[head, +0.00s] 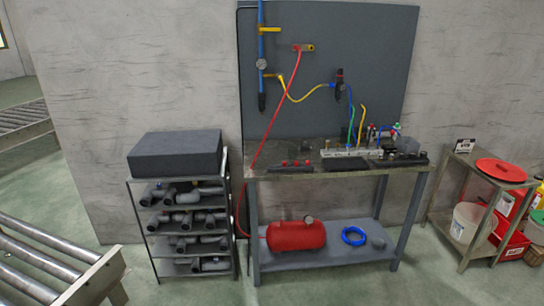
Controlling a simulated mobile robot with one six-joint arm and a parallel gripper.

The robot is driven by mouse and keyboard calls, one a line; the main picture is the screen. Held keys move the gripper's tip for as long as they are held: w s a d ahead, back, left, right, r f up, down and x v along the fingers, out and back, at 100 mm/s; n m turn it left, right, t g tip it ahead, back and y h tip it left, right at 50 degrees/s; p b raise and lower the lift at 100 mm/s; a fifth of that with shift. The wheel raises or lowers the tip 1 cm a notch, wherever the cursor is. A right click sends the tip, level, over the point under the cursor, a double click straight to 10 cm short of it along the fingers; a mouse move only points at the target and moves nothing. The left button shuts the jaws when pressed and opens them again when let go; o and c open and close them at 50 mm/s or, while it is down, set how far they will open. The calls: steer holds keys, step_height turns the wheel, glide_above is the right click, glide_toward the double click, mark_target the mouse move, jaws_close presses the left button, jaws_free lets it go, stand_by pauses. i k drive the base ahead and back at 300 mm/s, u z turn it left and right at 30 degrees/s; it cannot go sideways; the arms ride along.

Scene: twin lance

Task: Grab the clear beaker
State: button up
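I cannot make out a clear beaker in the head view. The workbench (300,176) against the wall holds small fittings and hoses that are too small to tell apart, so a clear beaker among them cannot be confirmed. My gripper is not in view.
A shelf rack with pipe fittings under a dark block (175,153) stands left of the bench. A red tank (296,236) and a blue hose coil (353,236) lie on the lower shelf. A roller conveyor (50,262) is front left. A side table with a red lid (501,170) stands right. The floor between is clear.

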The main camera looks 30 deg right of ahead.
mark_target(292, 151)
steer(key=u, duration=0.35)
steer(key=i, duration=0.95)
steer(key=u, duration=0.1)
steer(key=k, duration=0.9)
steer(key=z, duration=0.15)
steer(key=i, duration=0.5)
